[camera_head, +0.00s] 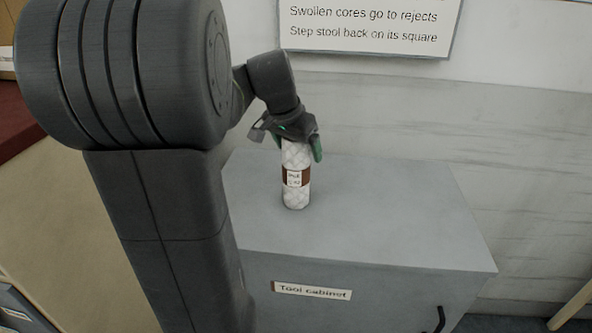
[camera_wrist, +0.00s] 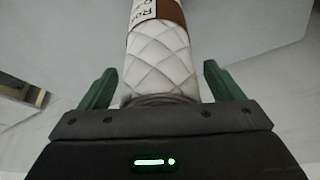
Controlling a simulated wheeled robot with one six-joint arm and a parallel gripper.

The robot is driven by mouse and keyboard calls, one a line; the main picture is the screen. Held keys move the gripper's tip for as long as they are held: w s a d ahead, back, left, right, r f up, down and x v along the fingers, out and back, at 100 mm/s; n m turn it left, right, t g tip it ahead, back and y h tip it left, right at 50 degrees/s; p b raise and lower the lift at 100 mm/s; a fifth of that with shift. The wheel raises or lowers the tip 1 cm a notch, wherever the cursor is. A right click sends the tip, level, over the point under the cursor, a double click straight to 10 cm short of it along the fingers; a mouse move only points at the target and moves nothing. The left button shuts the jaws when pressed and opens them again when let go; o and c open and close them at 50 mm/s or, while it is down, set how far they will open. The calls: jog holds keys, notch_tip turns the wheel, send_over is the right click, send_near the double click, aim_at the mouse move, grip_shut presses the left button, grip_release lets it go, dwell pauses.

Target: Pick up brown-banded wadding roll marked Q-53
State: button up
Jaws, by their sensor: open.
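A white quilted wadding roll (camera_head: 296,196) with a brown band stands upright on the grey tool cabinet. Its label is too small to read in the head view. The roll (camera_wrist: 160,62) also shows in the wrist view, where only part of the label and brown band is in frame. My gripper (camera_head: 298,150) is at the top of the roll, with its green fingers on either side. In the wrist view my gripper (camera_wrist: 162,85) is open, with a gap between the roll and each finger.
The tool cabinet (camera_head: 400,220) has a bare, clear top around the roll. A wall stands behind it, with a printed sign (camera_head: 365,25) above. A dark handle (camera_head: 438,320) is on the cabinet's front at the lower right.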

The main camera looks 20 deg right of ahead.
jog(key=c, duration=1.3)
jog(key=shift+r, duration=0.1)
